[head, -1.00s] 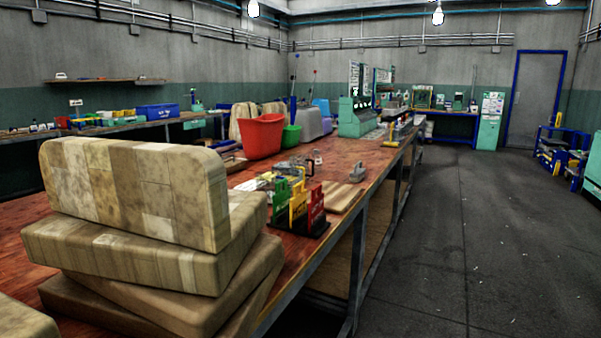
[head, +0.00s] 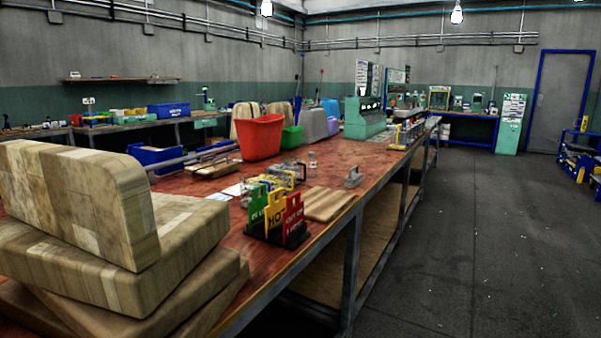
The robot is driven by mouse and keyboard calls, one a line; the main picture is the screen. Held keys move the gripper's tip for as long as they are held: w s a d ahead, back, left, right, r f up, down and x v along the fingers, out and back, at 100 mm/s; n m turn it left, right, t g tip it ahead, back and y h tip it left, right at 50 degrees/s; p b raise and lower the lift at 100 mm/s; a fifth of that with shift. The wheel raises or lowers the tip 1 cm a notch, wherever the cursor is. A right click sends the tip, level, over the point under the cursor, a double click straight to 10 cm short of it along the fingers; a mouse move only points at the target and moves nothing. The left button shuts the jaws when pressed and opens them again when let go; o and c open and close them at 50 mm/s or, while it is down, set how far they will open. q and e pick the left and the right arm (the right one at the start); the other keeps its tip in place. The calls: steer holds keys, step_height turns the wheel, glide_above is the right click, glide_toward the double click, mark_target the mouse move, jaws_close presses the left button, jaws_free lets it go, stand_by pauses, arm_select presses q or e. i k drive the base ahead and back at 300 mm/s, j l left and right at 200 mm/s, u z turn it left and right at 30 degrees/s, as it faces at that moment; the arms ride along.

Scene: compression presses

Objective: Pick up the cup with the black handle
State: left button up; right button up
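I cannot make out a cup with a black handle in the head view. A small clear item that looks like a glass or jar (head: 312,160) stands on the red-brown workbench (head: 347,163), too small to tell whether it has a handle. A small grey object with a handle on top (head: 353,178) sits near the bench's right edge. Neither of my grippers is in view.
Stacked wood-patterned blocks (head: 75,205) fill the near left. Green, yellow and red signs (head: 274,213), a wooden board (head: 322,203), a red bin (head: 261,137) and a green machine (head: 363,118) stand on the bench. The floor (head: 465,230) at right is clear.

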mark_target(294, 164)
steer(key=i+l+u, duration=0.25)
steer(key=i+l, duration=0.2)
steer(key=l, duration=0.2)
steer(key=i+l+u, duration=0.15)
steer(key=l, duration=0.2)
steer(key=i+l+u, duration=0.25)
steer(key=i+l, duration=0.15)
steer(key=l, duration=0.35)
steer(key=i+l+u, duration=0.15)
steer(key=l, duration=0.25)
steer(key=i+l+u, duration=0.15)
steer(key=l, duration=0.3)
steer(key=l+u, duration=0.15)
steer(key=l, duration=0.25)
steer(key=i, duration=0.05)
